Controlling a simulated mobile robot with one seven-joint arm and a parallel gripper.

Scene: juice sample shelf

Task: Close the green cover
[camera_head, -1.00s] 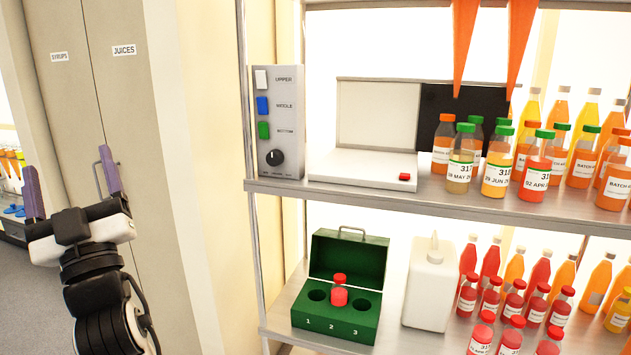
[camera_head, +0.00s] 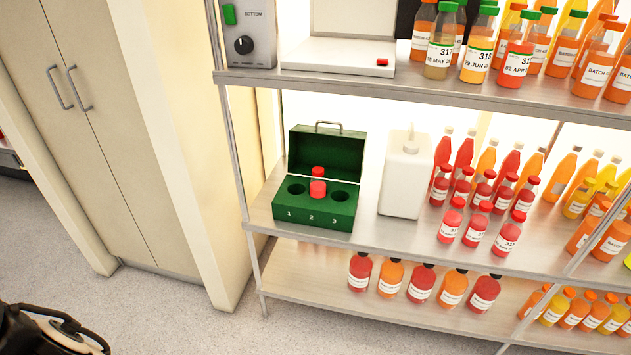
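A dark green box stands on the middle shelf in the head view, with its green cover (camera_head: 326,155) standing open and upright at the back. A metal handle sits on the cover's top edge. The box's base (camera_head: 305,220) has holes numbered 1, 2 and 3. A red-capped bottle (camera_head: 318,186) sits in hole 2; holes 1 and 3 look empty. My gripper is out of the picture; only a dark part of my arm shows at the bottom left corner, well away from the box.
A white jug (camera_head: 405,178) stands close to the box's right. The upper shelf (camera_head: 420,92) runs above the box. Several juice bottles stand farther right and on the bottom shelf (camera_head: 330,296). A tall cabinet (camera_head: 110,130) stands at the left, with open floor before it.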

